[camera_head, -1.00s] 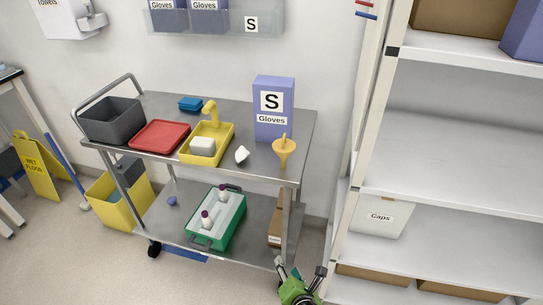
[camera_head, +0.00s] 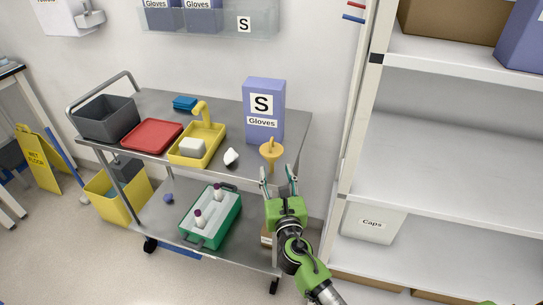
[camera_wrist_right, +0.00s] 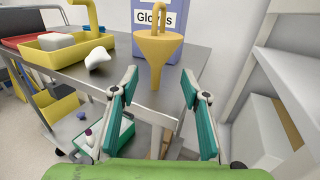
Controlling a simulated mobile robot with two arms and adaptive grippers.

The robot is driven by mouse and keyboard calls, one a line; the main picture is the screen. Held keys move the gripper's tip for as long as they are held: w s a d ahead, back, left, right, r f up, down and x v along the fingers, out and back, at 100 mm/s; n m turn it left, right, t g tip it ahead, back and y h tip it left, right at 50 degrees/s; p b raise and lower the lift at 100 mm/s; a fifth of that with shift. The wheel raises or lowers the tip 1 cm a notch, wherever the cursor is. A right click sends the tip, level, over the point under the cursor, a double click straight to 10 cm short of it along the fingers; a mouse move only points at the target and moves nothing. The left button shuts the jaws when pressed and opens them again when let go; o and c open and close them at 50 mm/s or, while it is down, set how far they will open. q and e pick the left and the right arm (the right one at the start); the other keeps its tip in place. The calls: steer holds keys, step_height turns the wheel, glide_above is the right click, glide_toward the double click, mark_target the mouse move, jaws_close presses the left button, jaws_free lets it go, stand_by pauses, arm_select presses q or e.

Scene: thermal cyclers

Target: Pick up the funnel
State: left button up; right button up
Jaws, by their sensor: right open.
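The yellow-orange funnel (camera_head: 271,150) stands near the right front corner of the metal cart's top. In the right wrist view the funnel (camera_wrist_right: 158,52) shows wide end up, with a curved handle on top and its spout down. My right gripper (camera_head: 279,172) is open and empty, just in front of the funnel and below its cone. In the right wrist view the two fingers of my right gripper (camera_wrist_right: 160,92) stand apart, one to each side of the spout's line. I cannot see contact with the funnel. My left gripper is not in view.
A purple Gloves box (camera_head: 263,112) stands behind the funnel. A white object (camera_head: 231,157), yellow tray (camera_head: 214,155), red tray (camera_head: 152,136) and grey bin (camera_head: 105,120) are on the cart (camera_head: 210,105). White shelving (camera_head: 440,160) stands close on the right.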

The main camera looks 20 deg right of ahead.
mark_target(272, 165)
steer(key=w, duration=0.5)
steer(key=shift+w+d, duration=0.1)
steer(key=shift+w, duration=0.1)
steer(key=shift+r, duration=0.1)
steer(key=c, duration=1.1)
